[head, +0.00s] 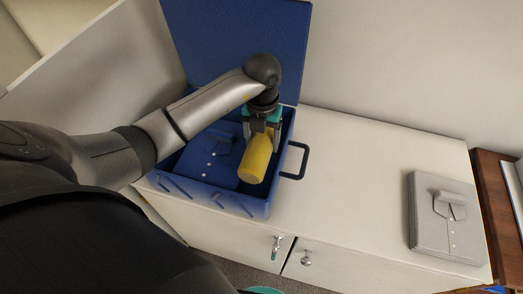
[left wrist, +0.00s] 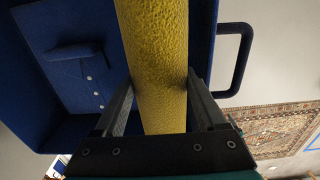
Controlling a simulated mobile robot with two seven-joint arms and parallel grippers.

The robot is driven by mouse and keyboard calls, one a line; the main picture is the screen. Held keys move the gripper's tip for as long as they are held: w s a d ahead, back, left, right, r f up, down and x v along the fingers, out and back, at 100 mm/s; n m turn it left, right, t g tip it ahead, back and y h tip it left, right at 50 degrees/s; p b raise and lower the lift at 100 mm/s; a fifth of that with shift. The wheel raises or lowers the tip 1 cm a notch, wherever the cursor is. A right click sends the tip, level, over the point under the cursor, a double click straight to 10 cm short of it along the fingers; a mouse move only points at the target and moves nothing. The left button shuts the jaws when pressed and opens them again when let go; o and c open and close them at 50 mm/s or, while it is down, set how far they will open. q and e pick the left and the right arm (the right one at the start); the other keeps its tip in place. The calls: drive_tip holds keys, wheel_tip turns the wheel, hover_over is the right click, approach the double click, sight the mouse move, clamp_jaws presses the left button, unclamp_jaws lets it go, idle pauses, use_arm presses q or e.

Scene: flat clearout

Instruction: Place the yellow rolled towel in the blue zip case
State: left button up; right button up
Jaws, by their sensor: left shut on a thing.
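The yellow rolled towel (head: 256,160) is gripped by my left gripper (head: 262,132) in the head view. In the left wrist view the towel (left wrist: 158,60) runs between the two fingers, which press on its sides. The blue zip case (head: 237,200) stands open on the white cabinet, its lid upright at the back. The towel is over the right part of the case, tilted; I cannot tell whether it touches the case floor. A folded blue shirt (head: 208,158) lies in the left part of the case. My right gripper is not in view.
A folded grey shirt (head: 445,218) lies on the right of the white cabinet top (head: 350,170). The cabinet top between them is clear. A brown wooden piece (head: 497,190) stands at the far right.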

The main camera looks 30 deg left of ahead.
sight(262, 136)
use_arm(q)
drive_tip(key=shift+f+b, duration=0.35)
drive_tip(key=shift+f, duration=2.05)
drive_tip(key=shift+f, duration=0.1)
drive_tip(key=shift+f+b, duration=0.4)
drive_tip(key=shift+f, duration=0.1)
drive_tip(key=o, duration=1.2)
drive_tip(key=shift+s, duration=0.1)
drive_tip(key=shift+o, duration=0.2)
drive_tip(key=shift+r, duration=0.15)
wheel_tip(262, 136, up, 13)
drive_tip(key=shift+p, duration=1.1)
